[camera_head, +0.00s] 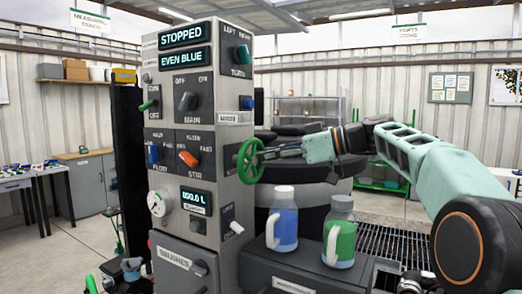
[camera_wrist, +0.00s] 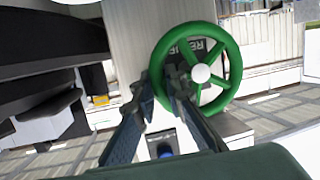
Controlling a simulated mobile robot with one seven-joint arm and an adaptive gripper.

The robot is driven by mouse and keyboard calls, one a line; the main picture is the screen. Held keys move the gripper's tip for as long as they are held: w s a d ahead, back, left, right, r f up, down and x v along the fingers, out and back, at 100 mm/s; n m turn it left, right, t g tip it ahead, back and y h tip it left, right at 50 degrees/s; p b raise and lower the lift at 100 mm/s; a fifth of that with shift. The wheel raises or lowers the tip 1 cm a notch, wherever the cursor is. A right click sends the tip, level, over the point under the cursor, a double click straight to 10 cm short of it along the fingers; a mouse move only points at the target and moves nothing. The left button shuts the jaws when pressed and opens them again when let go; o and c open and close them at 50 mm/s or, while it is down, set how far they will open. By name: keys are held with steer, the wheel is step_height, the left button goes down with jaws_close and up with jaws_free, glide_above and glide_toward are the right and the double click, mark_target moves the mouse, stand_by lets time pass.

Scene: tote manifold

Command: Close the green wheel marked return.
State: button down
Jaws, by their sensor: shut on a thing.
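The green wheel (camera_head: 241,163) is a spoked handwheel on the right side face of the grey control column. In the wrist view the green wheel (camera_wrist: 233,58) fills the upper right, with a pale hub in the middle. My gripper (camera_head: 264,155) reaches in from the right. In the wrist view my gripper (camera_wrist: 163,85) has its two fingers closed in on the lower left of the rim.
The control column (camera_head: 222,100) carries displays reading "STOPPED" and "EVEN BLUE", plus several knobs. A blue-labelled jug (camera_head: 283,222) and a green-labelled jug (camera_head: 339,235) stand on a dark box below my gripper. A white lever (camera_head: 236,228) sticks out below the wheel.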

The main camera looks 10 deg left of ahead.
mark_target(261, 172)
steer(key=m, duration=0.1)
steer(key=f+m+y, duration=0.1)
steer(key=m, duration=0.1)
steer(key=shift+f+g, duration=0.1)
steer(key=shift+g, duration=0.3)
steer(key=m, duration=0.1)
steer(key=f+m+y+b, duration=0.1)
steer(key=m+b, duration=0.1)
steer(key=m, duration=0.1)
steer(key=shift+s+a+f+g, duration=0.1)
steer(key=shift+s+f+g, duration=0.2)
steer(key=shift+f, duration=0.05)
steer(key=c, duration=2.2)
jaws_free()
steer(key=shift+f, duration=0.1)
steer(key=shift+c, duration=0.2)
steer(key=d, duration=1.2)
steer(key=shift+s+r, duration=0.3)
